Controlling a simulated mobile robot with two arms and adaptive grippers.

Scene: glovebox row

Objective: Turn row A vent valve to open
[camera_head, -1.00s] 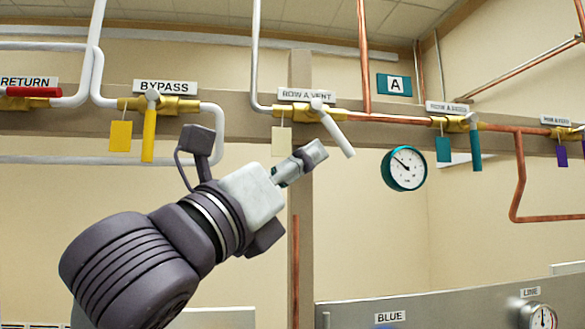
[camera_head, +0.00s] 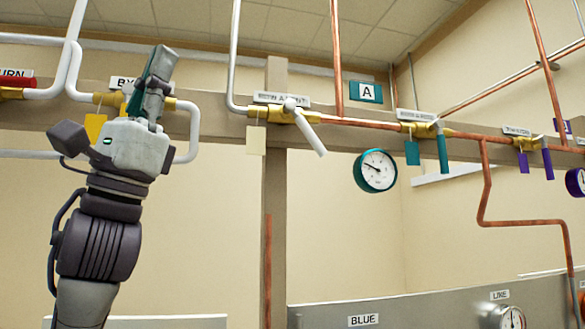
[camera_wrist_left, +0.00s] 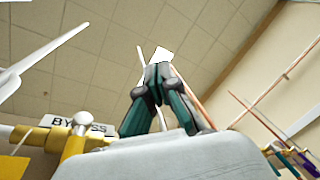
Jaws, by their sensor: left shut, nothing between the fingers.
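The row A vent valve (camera_head: 275,114) sits on the pipe under a white label (camera_head: 282,98) in the head view. Its white lever (camera_head: 309,133) slants down to the right, partway between the pipe line and straight down. A cream tag (camera_head: 256,140) hangs beside it. My left gripper (camera_head: 164,58) is left of this valve, apart from its lever, and points up. It partly covers the BYPASS valve (camera_head: 106,98). In the left wrist view its fingers (camera_wrist_left: 159,65) meet at the tips, empty. My right gripper is in neither view.
Right of the vent valve are a round teal gauge (camera_head: 375,171), a teal-handled valve (camera_head: 441,150) and a purple-handled valve (camera_head: 547,160). White pipes (camera_head: 233,60) and copper pipes (camera_head: 336,50) rise behind. The BYPASS label also shows in the left wrist view (camera_wrist_left: 78,125).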

